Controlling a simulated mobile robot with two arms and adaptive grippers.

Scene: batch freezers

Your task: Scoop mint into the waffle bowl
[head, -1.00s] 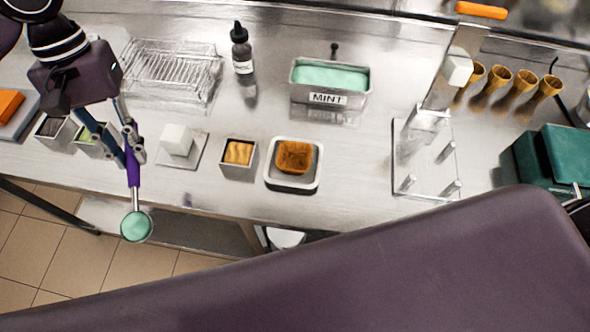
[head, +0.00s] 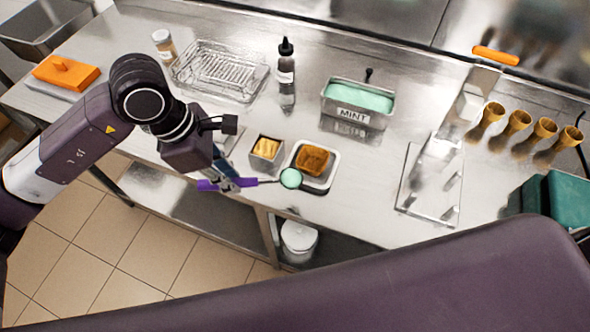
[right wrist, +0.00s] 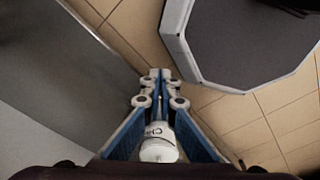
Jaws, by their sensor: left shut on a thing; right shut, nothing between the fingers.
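My left gripper (head: 232,183) is shut on the purple handle of a scoop (head: 208,186). The scoop's round head holds green mint (head: 290,178) and is at the lower left edge of the white tray, in front of the waffle bowl. The brown waffle bowl (head: 312,159) sits in a white square tray (head: 332,171). The metal tub labelled MINT (head: 352,115) stands behind it, filled with pale green ice cream. My right gripper (right wrist: 160,75) shows in the right wrist view, shut and empty, over the floor.
A small metal tin of orange-brown pieces (head: 266,152) stands left of the tray. A clear stand (head: 430,180) and several waffle cones (head: 520,122) are at the right.

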